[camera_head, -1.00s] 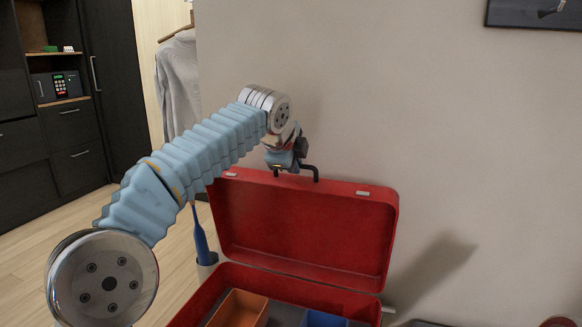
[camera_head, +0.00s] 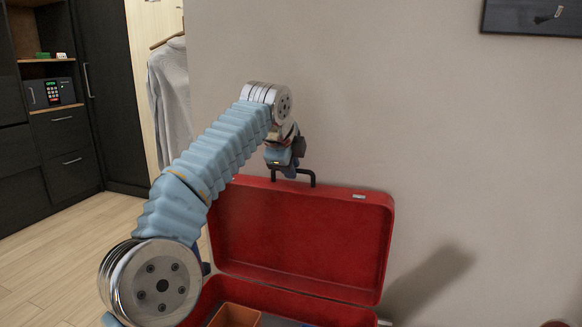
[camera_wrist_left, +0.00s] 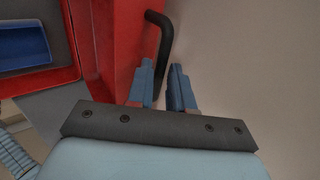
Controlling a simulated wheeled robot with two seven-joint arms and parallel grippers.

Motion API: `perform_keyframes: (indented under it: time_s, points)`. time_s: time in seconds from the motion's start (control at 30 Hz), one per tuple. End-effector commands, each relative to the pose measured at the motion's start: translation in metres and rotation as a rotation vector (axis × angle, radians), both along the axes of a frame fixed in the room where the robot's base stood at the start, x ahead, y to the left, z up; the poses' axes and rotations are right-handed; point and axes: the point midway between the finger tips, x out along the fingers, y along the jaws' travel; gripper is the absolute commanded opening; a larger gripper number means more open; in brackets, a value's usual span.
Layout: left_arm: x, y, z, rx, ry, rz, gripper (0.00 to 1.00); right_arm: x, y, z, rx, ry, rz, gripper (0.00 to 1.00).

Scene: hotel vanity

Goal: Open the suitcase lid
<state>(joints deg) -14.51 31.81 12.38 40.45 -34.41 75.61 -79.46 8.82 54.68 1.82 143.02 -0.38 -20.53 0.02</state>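The red suitcase lid (camera_head: 300,238) stands raised, close to upright, above the suitcase base (camera_head: 290,303). The black handle (camera_head: 312,178) is on the lid's top edge; it also shows in the left wrist view (camera_wrist_left: 165,38). My left gripper (camera_head: 288,165) is at the left part of this handle. The exact contact is partly hidden. My right gripper is not in view.
An orange compartment (camera_head: 236,315) sits in the base, and a blue one (camera_wrist_left: 22,45) shows in the wrist view. The wall (camera_head: 470,140) is close behind the lid. Dark cabinets (camera_head: 62,140) and a hanging grey garment (camera_head: 171,100) are at the left.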

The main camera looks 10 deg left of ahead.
Motion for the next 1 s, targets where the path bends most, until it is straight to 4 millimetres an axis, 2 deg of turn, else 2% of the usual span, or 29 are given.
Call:
perform_keyframes:
  time_s: [0.03, 0.1, 0.37, 0.47, 0.57, 0.9, 1.0]
  points:
    - [0.000, 0.000, 0.000, 0.001, 0.001, -0.001, 0.29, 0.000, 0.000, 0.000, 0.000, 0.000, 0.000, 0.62]
    - [0.000, 0.000, 0.000, 0.001, 0.002, -0.001, 0.38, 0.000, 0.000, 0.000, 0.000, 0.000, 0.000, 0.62]
    - [0.000, -0.001, -0.001, 0.002, 0.004, -0.002, 0.38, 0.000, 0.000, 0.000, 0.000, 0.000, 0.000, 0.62]
    - [-0.004, 0.000, 0.004, 0.001, 0.003, -0.003, 0.38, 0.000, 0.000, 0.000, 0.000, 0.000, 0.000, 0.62]
    - [-0.014, 0.000, 0.016, 0.001, 0.001, -0.002, 0.38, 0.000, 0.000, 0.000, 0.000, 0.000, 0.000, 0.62]
    - [-0.063, 0.004, 0.076, -0.002, 0.000, -0.003, 0.38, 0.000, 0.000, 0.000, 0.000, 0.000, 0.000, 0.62]
    - [-0.069, 0.004, 0.084, 0.001, 0.001, -0.002, 0.38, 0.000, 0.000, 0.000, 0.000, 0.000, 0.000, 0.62]
